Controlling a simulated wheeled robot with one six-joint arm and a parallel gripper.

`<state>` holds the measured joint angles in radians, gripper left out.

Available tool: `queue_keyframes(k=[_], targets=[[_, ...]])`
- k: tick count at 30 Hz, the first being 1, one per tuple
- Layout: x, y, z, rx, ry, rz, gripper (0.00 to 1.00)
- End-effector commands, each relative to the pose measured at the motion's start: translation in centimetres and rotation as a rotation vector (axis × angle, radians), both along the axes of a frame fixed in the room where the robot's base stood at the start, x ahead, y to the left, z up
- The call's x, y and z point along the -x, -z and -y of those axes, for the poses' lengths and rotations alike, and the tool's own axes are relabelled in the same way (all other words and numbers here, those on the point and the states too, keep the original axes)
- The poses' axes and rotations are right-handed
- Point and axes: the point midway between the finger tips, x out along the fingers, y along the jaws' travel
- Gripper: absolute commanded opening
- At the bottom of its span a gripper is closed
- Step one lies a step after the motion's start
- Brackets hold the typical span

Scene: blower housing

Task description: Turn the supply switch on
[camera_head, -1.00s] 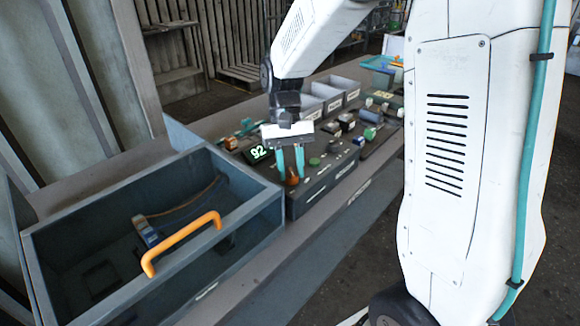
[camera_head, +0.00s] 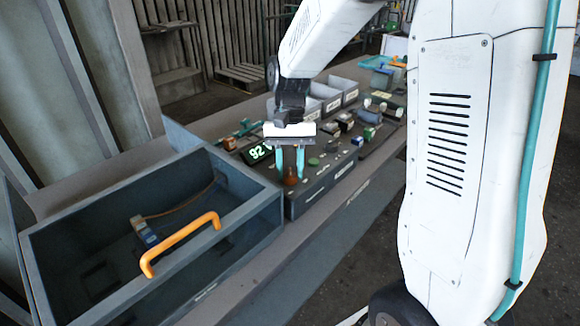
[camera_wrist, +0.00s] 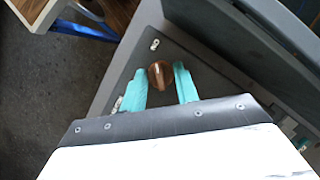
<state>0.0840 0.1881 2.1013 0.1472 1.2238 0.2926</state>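The supply switch appears to be the brown-orange rotary knob (camera_head: 290,176) near the front left corner of the dark control panel (camera_head: 318,187). In the wrist view the knob (camera_wrist: 160,74) has a pale line across its top. My gripper (camera_head: 290,178) points down over it with its two teal fingers spread. In the wrist view the fingers of my gripper (camera_wrist: 164,78) stand on either side of the knob, with gaps between them and it.
A grey open-topped box (camera_head: 100,208) with an orange handle (camera_head: 180,245) stands left of the panel. Other buttons and small parts fill the panel and bench behind. Grey bins (camera_head: 326,97) stand further back.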

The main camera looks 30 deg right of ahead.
Motion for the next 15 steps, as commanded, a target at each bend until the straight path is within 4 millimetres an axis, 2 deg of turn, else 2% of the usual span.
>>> queue_keyframes(k=[1, 2, 11, 15], targets=[[0.0, 0.0, 0.0, 0.0, 0.0, 0.001, 0.44], [0.0, 0.0, 0.0, 0.0, 0.0, 0.001, 0.51], [-0.1, -0.1, 0.0, 0.0, 0.0, 0.0, 0.51], [-0.6, -1.4, 0.3, 0.0, -0.001, 0.003, 0.51]])
